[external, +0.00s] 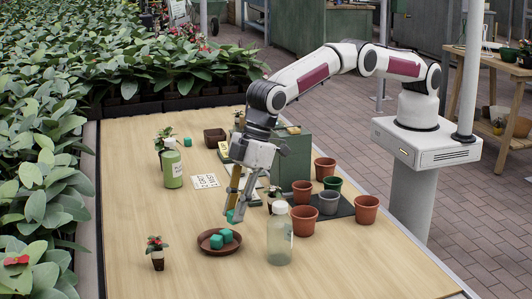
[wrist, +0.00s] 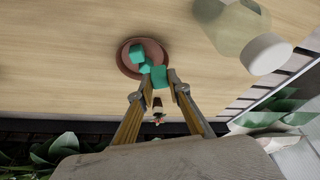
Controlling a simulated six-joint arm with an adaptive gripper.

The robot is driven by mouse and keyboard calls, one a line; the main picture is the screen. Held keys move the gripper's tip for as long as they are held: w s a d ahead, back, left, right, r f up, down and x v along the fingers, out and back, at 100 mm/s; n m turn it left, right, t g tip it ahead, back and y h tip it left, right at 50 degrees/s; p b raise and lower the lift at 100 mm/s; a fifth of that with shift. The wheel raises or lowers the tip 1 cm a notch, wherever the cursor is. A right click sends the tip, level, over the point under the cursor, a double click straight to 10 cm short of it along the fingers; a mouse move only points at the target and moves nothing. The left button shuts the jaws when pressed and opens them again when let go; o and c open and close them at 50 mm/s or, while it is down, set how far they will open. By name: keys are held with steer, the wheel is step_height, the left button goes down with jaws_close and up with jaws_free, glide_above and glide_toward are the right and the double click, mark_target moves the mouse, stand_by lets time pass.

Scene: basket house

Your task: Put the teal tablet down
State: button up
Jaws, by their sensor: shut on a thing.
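My gripper (external: 233,212) is shut on a teal tablet (wrist: 158,76), a small block pinched between the fingertips. In the external view only a bit of the tablet (external: 230,215) shows at the tips. They are just behind and to the right of a round brown dish (external: 203,245). In the wrist view the dish (wrist: 124,67) lies just beyond the fingertips. Two other teal tablets (external: 226,236) (external: 216,242) lie in the dish. One more teal tablet (external: 188,142) lies on the table at the back. How high the held tablet is above the table is hard to tell.
A clear white-capped bottle (external: 279,240) stands right of the dish, and a small potted plant (external: 157,254) stands left. A green bottle (external: 171,168) is farther back. Several pots (external: 366,210) stand at the right. The table front (external: 200,285) is clear.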

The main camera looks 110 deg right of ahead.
steer(key=shift+f, duration=2.45)
steer(key=shift+f, duration=0.35)
steer(key=o, duration=0.8)
steer(key=shift+o, duration=0.2)
steer(key=shift+r, duration=0.45)
steer(key=shift+v, duration=0.8)
steer(key=v, duration=1)
steer(key=shift+s, duration=0.15)
steer(key=shift+d+r, duration=0.1)
